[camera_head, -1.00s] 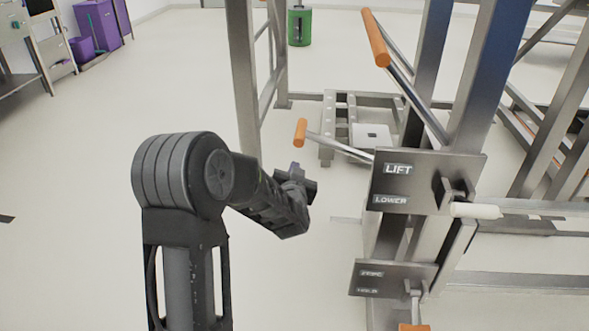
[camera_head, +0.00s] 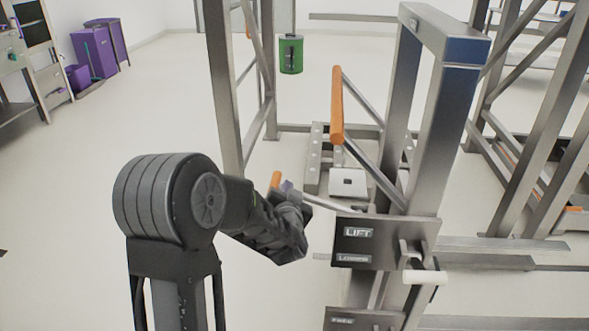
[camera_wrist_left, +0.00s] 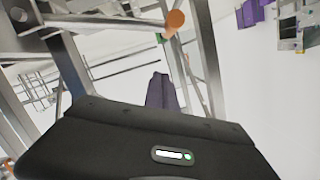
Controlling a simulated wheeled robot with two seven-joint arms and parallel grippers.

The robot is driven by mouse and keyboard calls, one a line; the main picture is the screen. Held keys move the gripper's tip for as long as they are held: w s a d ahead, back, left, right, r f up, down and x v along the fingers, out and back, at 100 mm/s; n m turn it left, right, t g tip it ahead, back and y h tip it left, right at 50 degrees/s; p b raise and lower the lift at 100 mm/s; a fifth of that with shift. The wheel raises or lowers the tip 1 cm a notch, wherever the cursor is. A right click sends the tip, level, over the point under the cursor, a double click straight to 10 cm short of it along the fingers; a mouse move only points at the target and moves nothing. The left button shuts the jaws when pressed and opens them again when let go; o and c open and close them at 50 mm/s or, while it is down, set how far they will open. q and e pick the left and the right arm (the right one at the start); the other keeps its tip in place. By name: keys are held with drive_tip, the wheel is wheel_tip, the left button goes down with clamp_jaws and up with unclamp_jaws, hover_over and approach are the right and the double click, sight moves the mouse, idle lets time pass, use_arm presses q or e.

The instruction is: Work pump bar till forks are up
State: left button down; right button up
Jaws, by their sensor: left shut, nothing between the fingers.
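The steel lift frame (camera_head: 425,140) stands right of centre. A large orange-gripped bar (camera_head: 337,105) slopes up from it, probably the pump bar. A smaller lever with an orange grip (camera_head: 276,180) reaches left from the plate marked LIFT and LOWER (camera_head: 385,240). My left gripper (camera_head: 287,187) is shut and empty, beside that small lever's grip and partly overlapping it in the head view; contact cannot be told. The left wrist view shows the closed fingers (camera_wrist_left: 162,92) and an orange bar end (camera_wrist_left: 175,22) beyond them. My right gripper is out of view. I cannot make out the forks clearly.
A second plate (camera_head: 362,319) sits lower on the frame, cut off by the picture edge. A green cylinder (camera_head: 291,54) is behind. Purple cabinets (camera_head: 103,50) stand at the far left. The floor on the left is clear.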

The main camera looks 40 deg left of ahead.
use_arm(q)
drive_tip(key=shift+f+m, duration=0.3)
drive_tip(key=shift+m, duration=0.1)
drive_tip(key=b, duration=0.3)
hover_over(280, 184)
drive_tip(key=d, duration=0.3)
wheel_tip(280, 184, down, 2)
drive_tip(key=shift+s+a+f+b, duration=0.2)
drive_tip(key=shift+s+f, duration=0.15)
drive_tip(key=shift+f, duration=0.2)
drive_tip(key=shift+s+a+f+b, duration=0.1)
drive_tip(key=shift+s+a+f, duration=0.2)
drive_tip(key=shift+f, duration=0.25)
drive_tip(key=shift+s+a+f+b, duration=0.1)
drive_tip(key=shift+s+a+f, duration=0.05)
drive_tip(key=shift+s+f, duration=0.35)
drive_tip(key=shift+w+f, duration=0.1)
drive_tip(key=shift+f, duration=0.05)
